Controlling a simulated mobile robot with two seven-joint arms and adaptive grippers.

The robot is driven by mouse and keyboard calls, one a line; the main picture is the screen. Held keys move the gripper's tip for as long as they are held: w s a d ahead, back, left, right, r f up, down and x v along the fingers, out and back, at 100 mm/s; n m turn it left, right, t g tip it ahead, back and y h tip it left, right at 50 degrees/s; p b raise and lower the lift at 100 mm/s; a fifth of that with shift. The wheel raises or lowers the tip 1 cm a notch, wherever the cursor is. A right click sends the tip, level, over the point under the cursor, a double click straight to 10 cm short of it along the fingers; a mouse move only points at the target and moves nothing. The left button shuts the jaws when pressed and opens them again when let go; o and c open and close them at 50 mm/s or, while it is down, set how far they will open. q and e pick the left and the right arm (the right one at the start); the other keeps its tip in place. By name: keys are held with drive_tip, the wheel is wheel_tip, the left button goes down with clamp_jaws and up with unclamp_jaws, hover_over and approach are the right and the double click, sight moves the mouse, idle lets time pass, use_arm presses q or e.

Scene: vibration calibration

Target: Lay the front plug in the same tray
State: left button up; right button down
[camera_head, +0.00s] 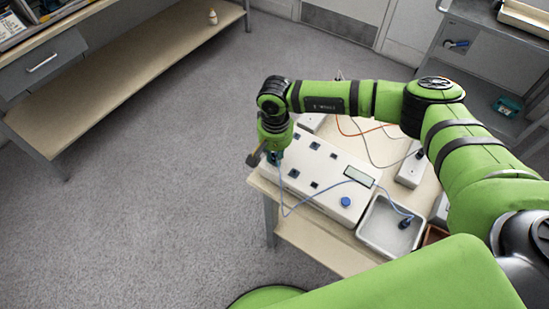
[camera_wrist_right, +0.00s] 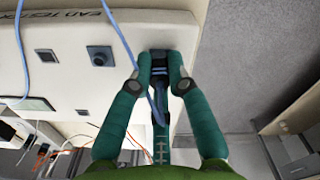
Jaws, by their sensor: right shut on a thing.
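The white test box (camera_head: 325,170) lies on the small table, with several dark sockets, a display and a blue knob on top. My right gripper (camera_head: 272,157) is at the box's left end in the head view. In the wrist view its fingers (camera_wrist_right: 160,72) are closed on a dark plug (camera_wrist_right: 158,60) at a socket by the box's edge; the fingers hide most of the plug, and I cannot tell whether it is still seated. A blue cable (camera_wrist_right: 154,104) hangs near it. The light grey tray (camera_head: 372,240) holds another dark-blue plug (camera_head: 405,222). My left gripper is not in view.
A white block (camera_head: 411,170) with orange and dark cables lies behind the box. A reddish-brown tray (camera_head: 434,236) stands right of the grey tray. A long bench (camera_head: 110,100) is at the far left; open floor (camera_head: 150,200) lies between it and the table.

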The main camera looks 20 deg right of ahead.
drive_tip(key=shift+n+b, duration=1.3)
drive_tip(key=shift+n, duration=0.4)
drive_tip(key=shift+s+f+n+b, duration=0.1)
drive_tip(key=shift+n+b, duration=1.25)
drive_tip(key=shift+n, duration=0.25)
drive_tip(key=shift+n+b, duration=1.6)
drive_tip(key=shift+n, duration=0.4)
drive_tip(key=shift+n+b, duration=1.15)
drive_tip(key=shift+n, duration=0.35)
drive_tip(key=c, duration=1.1)
unclamp_jaws()
drive_tip(key=shift+c, duration=0.4)
